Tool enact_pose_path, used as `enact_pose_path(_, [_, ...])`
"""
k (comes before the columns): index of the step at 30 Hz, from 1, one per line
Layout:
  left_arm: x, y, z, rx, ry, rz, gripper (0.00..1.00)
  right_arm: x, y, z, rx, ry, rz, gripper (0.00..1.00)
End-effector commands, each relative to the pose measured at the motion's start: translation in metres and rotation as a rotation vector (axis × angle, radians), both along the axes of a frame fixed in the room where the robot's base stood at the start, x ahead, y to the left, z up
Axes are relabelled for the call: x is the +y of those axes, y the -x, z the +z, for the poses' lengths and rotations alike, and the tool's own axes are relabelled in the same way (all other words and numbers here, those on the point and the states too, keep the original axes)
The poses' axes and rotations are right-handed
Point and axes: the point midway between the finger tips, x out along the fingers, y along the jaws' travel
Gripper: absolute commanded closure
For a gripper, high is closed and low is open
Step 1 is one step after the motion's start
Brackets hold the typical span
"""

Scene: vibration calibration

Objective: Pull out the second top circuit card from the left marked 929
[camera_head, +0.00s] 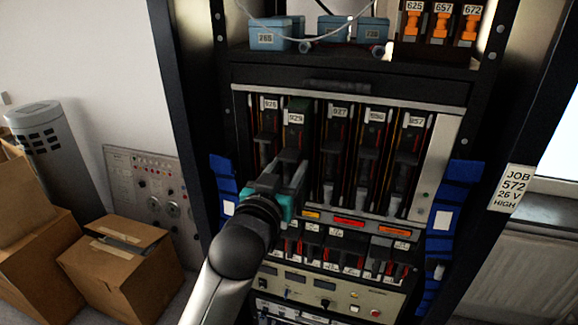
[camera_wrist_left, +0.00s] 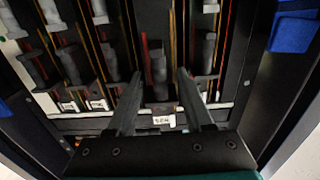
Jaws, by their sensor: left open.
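The circuit card marked 929 (camera_head: 295,118) is second from the left in the top row of the rack. Its label sits lower and looks nearer than its neighbours', so the card seems to stand out a little from the row. In the left wrist view its dark grey handle (camera_wrist_left: 158,68) shows between the fingers. My left gripper (camera_head: 289,166) is in front of this card's lower part. In the left wrist view the gripper (camera_wrist_left: 160,75) is open, one finger on each side of the handle; I cannot tell whether they touch it. My right gripper is not in view.
Card 926 (camera_head: 270,103) is close on the left and card 927 (camera_head: 340,112) on the right. Below are a row of smaller cards and a control panel (camera_head: 325,290). Blue boxes (camera_head: 268,35) stand on the shelf above. Cardboard boxes (camera_head: 120,260) lie on the floor at left.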

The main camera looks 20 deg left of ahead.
Motion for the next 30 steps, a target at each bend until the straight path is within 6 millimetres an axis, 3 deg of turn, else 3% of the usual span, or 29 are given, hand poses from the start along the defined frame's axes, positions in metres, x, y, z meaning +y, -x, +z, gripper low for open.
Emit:
enact_pose_path(2, [-0.0001,0.0000,0.0000,0.000,0.000,0.000,0.49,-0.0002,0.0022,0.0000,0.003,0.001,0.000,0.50])
enact_pose_path(16, [0.0001,-0.0001,0.0000,0.000,0.000,0.000,1.00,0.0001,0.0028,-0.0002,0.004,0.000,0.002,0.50])
enact_pose_path(30, [0.0001,-0.0001,0.0003,-0.001,0.000,0.000,1.00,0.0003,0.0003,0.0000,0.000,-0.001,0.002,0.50])
